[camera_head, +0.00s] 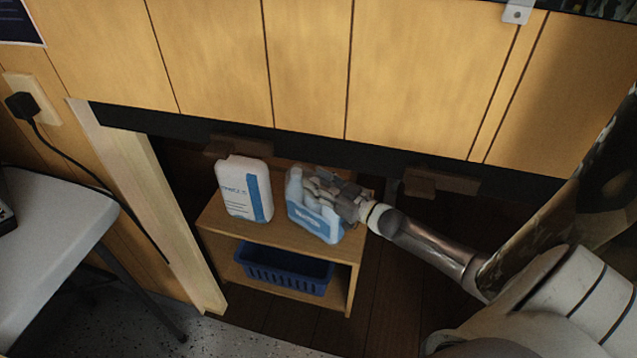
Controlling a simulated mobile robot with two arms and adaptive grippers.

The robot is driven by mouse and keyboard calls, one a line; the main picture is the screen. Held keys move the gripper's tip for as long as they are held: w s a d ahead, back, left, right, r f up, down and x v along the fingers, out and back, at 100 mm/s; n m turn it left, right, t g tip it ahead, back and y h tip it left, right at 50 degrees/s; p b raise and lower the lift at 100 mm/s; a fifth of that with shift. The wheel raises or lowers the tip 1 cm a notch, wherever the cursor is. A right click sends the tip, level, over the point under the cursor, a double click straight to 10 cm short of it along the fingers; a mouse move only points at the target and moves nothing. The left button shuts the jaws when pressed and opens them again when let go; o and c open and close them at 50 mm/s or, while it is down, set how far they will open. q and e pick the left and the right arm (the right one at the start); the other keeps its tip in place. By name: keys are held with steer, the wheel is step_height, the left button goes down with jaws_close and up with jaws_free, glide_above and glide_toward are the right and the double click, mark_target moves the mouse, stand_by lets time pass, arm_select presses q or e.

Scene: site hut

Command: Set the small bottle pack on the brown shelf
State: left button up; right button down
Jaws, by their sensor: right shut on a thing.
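The small bottle pack (318,226), pale bottles in a blue wrap, is over the right part of the top board of the brown shelf (220,224). My right gripper (315,190) reaches in from the right and is shut on the pack near its top. The gripper covers the pack's upper right part. The pack's base is at or just above the board; I cannot tell whether it touches. My left gripper is not in view.
A white container (236,188) with a blue stripe stands on the shelf's top left. A blue basket (284,268) sits on the lower board. A wooden post (150,200) rises left of the shelf, and a dark beam (330,154) runs above. A pale table (45,235) is at left.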

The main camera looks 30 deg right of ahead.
steer(key=c, duration=1.3)
jaws_free()
steer(key=o, duration=0.4)
steer(key=shift+s, duration=0.1)
